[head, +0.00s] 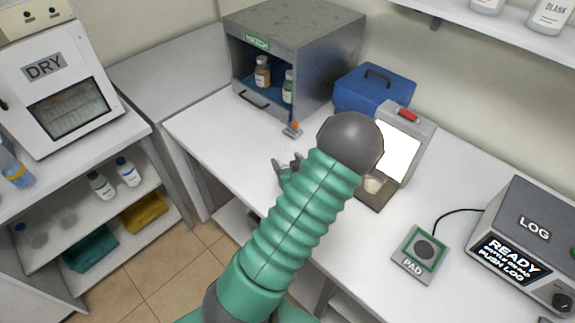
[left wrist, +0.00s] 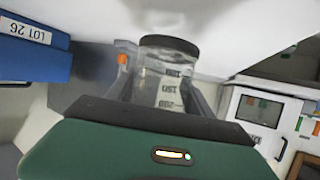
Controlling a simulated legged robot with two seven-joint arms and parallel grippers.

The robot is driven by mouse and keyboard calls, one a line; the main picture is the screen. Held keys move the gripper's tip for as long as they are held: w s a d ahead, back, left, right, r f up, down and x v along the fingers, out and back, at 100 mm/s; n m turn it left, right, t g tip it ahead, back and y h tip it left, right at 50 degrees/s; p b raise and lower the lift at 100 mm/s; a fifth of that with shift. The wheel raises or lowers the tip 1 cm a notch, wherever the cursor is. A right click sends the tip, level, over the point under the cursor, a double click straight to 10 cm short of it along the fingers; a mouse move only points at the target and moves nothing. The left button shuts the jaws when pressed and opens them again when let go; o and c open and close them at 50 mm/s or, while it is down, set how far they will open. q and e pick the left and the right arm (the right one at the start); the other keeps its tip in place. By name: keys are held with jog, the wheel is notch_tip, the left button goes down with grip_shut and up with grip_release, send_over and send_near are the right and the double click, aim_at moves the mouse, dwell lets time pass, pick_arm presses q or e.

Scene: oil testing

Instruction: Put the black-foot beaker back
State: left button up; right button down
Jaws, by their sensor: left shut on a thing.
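My left gripper (head: 287,166) is mostly hidden behind its own wrist in the head view, over the white bench left of the lit panel. In the left wrist view it is shut on a clear graduated beaker (left wrist: 168,72), with a finger on each side. The beaker's black foot (left wrist: 169,43) shows at its far end, at the top of that picture. In the head view only a pale bit of it shows between the fingers. I cannot tell whether it touches the bench. My right gripper is not in view.
A lit panel stand (head: 402,147) has another glass vessel (head: 374,183) on its dark base. The HATCH cabinet (head: 290,45) holds bottles. A small orange-topped item (head: 293,129) stands near it. A blue case (head: 372,91), PAD (head: 420,254) and LOG box (head: 522,245) stand on the bench.

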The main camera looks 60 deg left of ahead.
pick_arm(q)
jog(key=shift+w+a+f, duration=0.1)
jog(key=shift+w+a, duration=0.2)
jog(key=shift+a, duration=0.05)
jog(key=shift+w+a+f, duration=0.1)
jog(key=shift+f, duration=0.5)
jog(key=shift+w+a+f, duration=0.1)
jog(key=shift+f, duration=1.1)
jog(key=o, duration=1.5)
